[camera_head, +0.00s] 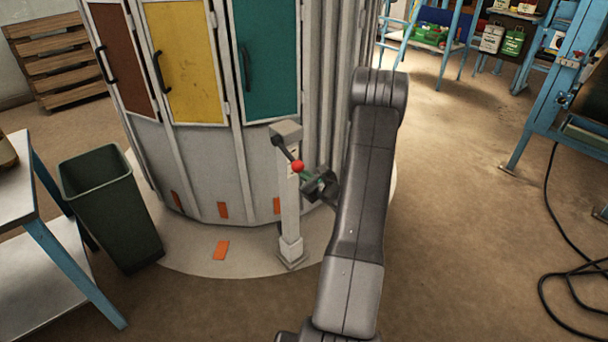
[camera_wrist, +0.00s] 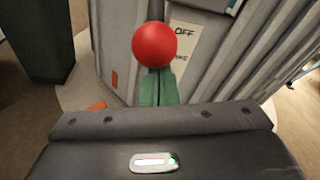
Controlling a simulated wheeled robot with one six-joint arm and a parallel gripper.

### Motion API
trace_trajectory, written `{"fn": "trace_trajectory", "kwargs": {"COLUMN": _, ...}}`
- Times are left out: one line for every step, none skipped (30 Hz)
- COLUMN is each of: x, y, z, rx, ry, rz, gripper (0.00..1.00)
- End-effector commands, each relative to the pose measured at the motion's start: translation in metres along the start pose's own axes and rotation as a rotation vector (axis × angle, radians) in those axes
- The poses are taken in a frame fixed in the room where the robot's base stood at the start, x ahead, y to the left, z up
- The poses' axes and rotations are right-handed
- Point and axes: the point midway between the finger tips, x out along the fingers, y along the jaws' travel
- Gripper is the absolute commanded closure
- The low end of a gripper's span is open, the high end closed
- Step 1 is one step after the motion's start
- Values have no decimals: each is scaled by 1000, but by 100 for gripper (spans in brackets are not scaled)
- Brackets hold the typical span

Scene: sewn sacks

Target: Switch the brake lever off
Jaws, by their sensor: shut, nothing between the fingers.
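The brake lever has a red ball knob (camera_head: 297,166) on a dark arm (camera_head: 283,148) that slopes down and right from the head of a grey post (camera_head: 289,215). In the wrist view the red knob (camera_wrist: 154,45) is large, just beyond the tips of my gripper (camera_wrist: 156,75). A label (camera_wrist: 186,45) reading OFF at its top shows behind the knob; its lower word is partly hidden. My gripper (camera_head: 309,177) is shut with green fingers together, at the right of the knob in the head view. I cannot tell whether the fingertips touch the knob.
A large round cabinet with brown, yellow (camera_head: 184,62) and teal (camera_head: 265,58) doors stands behind the post. A dark green bin (camera_head: 110,205) and a white table (camera_head: 18,185) are at left. A black cable (camera_head: 548,250) lies at right. Open floor (camera_head: 450,200) is at right.

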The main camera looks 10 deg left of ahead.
Motion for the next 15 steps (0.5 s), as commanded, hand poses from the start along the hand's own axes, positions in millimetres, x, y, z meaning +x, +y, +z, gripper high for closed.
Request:
{"fn": "trace_trajectory", "kwargs": {"x": -2, "y": -3, "z": 8, "rx": -4, "ry": 12, "rz": 4, "gripper": 100}}
{"fn": "trace_trajectory", "kwargs": {"x": -3, "y": -4, "z": 10, "rx": -6, "ry": 22, "rz": 7, "gripper": 100}}
{"fn": "trace_trajectory", "kwargs": {"x": -5, "y": -5, "z": 13, "rx": -7, "ry": 38, "rz": 12, "gripper": 100}}
{"fn": "trace_trajectory", "kwargs": {"x": -6, "y": -6, "z": 15, "rx": -9, "ry": 52, "rz": 16, "gripper": 100}}
{"fn": "trace_trajectory", "kwargs": {"x": -7, "y": -6, "z": 17, "rx": -11, "ry": 66, "rz": 21, "gripper": 100}}
{"fn": "trace_trajectory", "kwargs": {"x": -9, "y": -8, "z": 21, "rx": -14, "ry": 86, "rz": 28, "gripper": 100}}
{"fn": "trace_trajectory", "kwargs": {"x": -10, "y": -9, "z": 24, "rx": -15, "ry": 103, "rz": 32, "gripper": 100}}
{"fn": "trace_trajectory", "kwargs": {"x": -12, "y": -10, "z": 26, "rx": -18, "ry": 119, "rz": 38, "gripper": 100}}
{"fn": "trace_trajectory", "kwargs": {"x": -13, "y": -11, "z": 30, "rx": -20, "ry": 143, "rz": 45, "gripper": 100}}
{"fn": "trace_trajectory", "kwargs": {"x": -14, "y": -12, "z": 33, "rx": -22, "ry": 162, "rz": 51, "gripper": 100}}
{"fn": "trace_trajectory", "kwargs": {"x": -16, "y": -13, "z": 35, "rx": -25, "ry": 179, "rz": 57, "gripper": 100}}
{"fn": "trace_trajectory", "kwargs": {"x": -17, "y": -14, "z": 38, "rx": -27, "ry": 200, "rz": 64, "gripper": 100}}
{"fn": "trace_trajectory", "kwargs": {"x": -18, "y": -14, "z": 40, "rx": -29, "ry": 217, "rz": 70, "gripper": 100}}
{"fn": "trace_trajectory", "kwargs": {"x": -19, "y": -15, "z": 42, "rx": -30, "ry": 233, "rz": 75, "gripper": 100}}
{"fn": "trace_trajectory", "kwargs": {"x": -20, "y": -16, "z": 45, "rx": -32, "ry": 254, "rz": 82, "gripper": 100}}
